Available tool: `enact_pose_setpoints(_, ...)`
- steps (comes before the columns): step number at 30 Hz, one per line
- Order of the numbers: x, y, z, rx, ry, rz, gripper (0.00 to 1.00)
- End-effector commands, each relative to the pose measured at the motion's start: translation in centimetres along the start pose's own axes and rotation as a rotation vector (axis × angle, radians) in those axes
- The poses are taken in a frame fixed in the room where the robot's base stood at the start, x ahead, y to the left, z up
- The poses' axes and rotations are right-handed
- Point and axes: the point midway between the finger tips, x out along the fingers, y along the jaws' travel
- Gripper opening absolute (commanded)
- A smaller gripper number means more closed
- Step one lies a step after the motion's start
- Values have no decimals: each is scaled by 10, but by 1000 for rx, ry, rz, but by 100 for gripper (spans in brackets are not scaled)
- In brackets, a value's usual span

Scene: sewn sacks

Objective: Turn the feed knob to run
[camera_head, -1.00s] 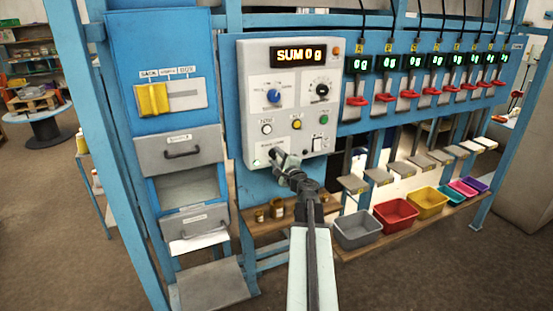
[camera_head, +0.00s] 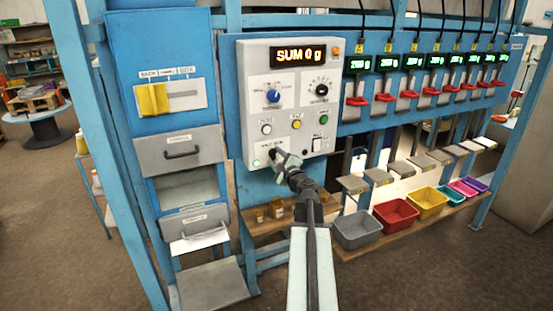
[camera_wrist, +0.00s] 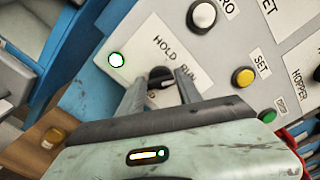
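The control panel (camera_head: 290,60) is a light grey box on the blue frame. The feed knob (camera_wrist: 160,75) is small and black, on a white plate marked HOLD and RUN, low on the panel. My gripper (camera_wrist: 162,82) has one finger on each side of the knob, apparently shut on it. The wrist view is tilted against the plate's lettering. In the head view my gripper (camera_head: 277,156) reaches the panel's lower left and partly covers the knob. A lit green lamp (camera_wrist: 116,60) is left of the knob.
A yellow SET button (camera_wrist: 243,77) and a white button (camera_wrist: 202,14) are close to the knob. A blue knob (camera_head: 273,96) is higher up. Scale displays (camera_head: 413,61) run to the right. Coloured bins (camera_head: 396,215) stand below on a wooden shelf.

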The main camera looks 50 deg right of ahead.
Motion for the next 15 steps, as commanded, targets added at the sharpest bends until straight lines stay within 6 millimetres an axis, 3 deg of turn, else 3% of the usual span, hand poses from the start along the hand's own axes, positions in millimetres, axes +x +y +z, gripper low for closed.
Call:
enact_pose_setpoints(11,-1,0,0,-2,1,-1,60)
enact_pose_setpoints(15,-12,0,0,-2,1,-1,60)
